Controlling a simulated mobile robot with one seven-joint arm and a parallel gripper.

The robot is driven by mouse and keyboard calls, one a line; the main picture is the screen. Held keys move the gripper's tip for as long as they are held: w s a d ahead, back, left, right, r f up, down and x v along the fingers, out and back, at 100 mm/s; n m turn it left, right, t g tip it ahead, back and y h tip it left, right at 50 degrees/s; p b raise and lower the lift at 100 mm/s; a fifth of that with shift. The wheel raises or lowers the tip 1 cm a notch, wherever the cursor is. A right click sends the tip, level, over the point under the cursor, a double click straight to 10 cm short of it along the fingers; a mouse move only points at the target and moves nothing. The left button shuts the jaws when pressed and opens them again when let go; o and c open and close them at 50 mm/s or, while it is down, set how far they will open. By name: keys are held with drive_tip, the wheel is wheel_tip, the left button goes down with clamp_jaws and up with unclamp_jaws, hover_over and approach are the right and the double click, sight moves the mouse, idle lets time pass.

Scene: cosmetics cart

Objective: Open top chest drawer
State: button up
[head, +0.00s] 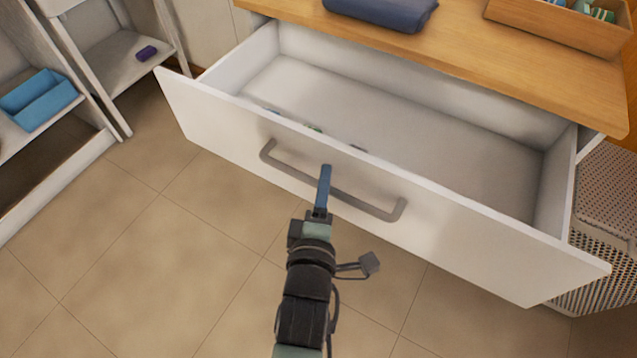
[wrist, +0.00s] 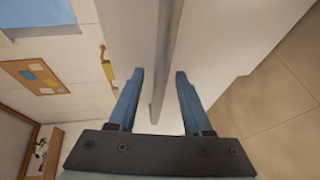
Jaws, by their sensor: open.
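The top chest drawer (head: 480,245) is pulled well out from under the wooden chest top (head: 470,55). Its white interior shows, with a few small items partly hidden behind the front panel. A grey bar handle (head: 375,208) runs across the front panel. My gripper (head: 326,172) is at the middle of the handle, its fingers apart. In the wrist view the handle (wrist: 167,50) passes between the two blue fingers of my gripper (wrist: 160,73), with visible gaps on both sides. I cannot tell whether a finger touches it elsewhere.
Folded dark-blue cloth (head: 382,12) and a wooden tray (head: 555,25) lie on the chest top. A white shelf unit at left holds a blue bin (head: 40,98) and a small purple item (head: 146,53). A perforated basket (head: 605,230) stands right of the drawer. Tiled floor in front is clear.

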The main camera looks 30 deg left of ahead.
drive_tip(key=p+v, duration=0.1)
drive_tip(key=v, duration=1.1)
drive_tip(key=shift+s+r, duration=0.15)
drive_tip(key=shift+s, duration=0.05)
